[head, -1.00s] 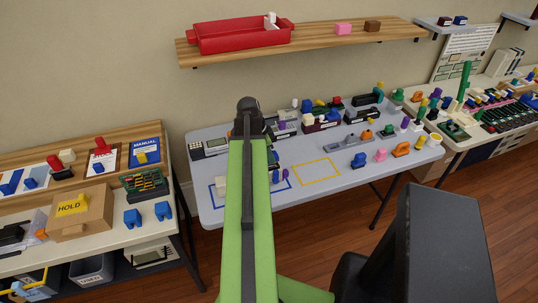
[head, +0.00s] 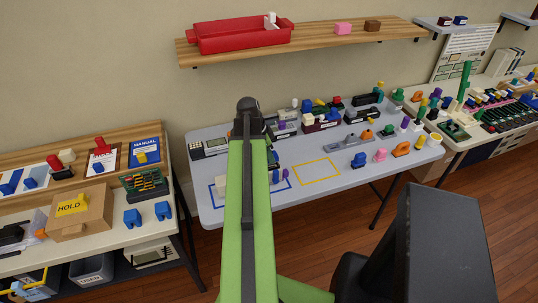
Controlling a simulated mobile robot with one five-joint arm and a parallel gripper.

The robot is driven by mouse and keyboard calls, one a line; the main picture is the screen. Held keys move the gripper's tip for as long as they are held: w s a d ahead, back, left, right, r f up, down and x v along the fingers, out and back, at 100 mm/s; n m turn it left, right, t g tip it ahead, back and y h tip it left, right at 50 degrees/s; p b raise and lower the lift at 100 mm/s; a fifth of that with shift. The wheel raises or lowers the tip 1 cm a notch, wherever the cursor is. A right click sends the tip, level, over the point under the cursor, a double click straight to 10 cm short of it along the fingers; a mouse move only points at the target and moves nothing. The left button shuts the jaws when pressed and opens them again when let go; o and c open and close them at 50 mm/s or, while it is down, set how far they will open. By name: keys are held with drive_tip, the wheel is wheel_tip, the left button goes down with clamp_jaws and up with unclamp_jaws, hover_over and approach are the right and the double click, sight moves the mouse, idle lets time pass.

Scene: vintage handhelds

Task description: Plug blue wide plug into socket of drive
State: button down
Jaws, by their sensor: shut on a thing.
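My green arm reaches over the middle grey table (head: 210,136), and its black joint shows at the top. My gripper's fingers are hidden behind the arm, so what they hold does not show. A blue piece (head: 275,176) shows just right of the arm, partly covered. Another blue plug-like piece (head: 358,160) stands at the table's right. I cannot tell which is the blue wide plug. Several dark labelled devices (head: 321,123) with coloured plugs stand at the table's back; which is the drive, and its socket, I cannot make out.
A yellow outlined square (head: 316,171) on the table is empty. Pink (head: 380,155) and orange (head: 400,149) pieces stand at the right. The left table holds a cardboard box (head: 80,214) and blue pieces (head: 133,218). A red tray (head: 240,37) sits on the wall shelf.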

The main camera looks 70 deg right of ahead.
drive_tip(key=shift+f+b, duration=1.05)
drive_tip(key=shift+f, duration=0.1)
drive_tip(key=c, duration=1.1)
unclamp_jaws()
drive_tip(key=shift+r, duration=0.15)
drive_tip(key=p+v, duration=1.6)
drive_tip(key=v, duration=0.1)
drive_tip(key=shift+p, duration=0.35)
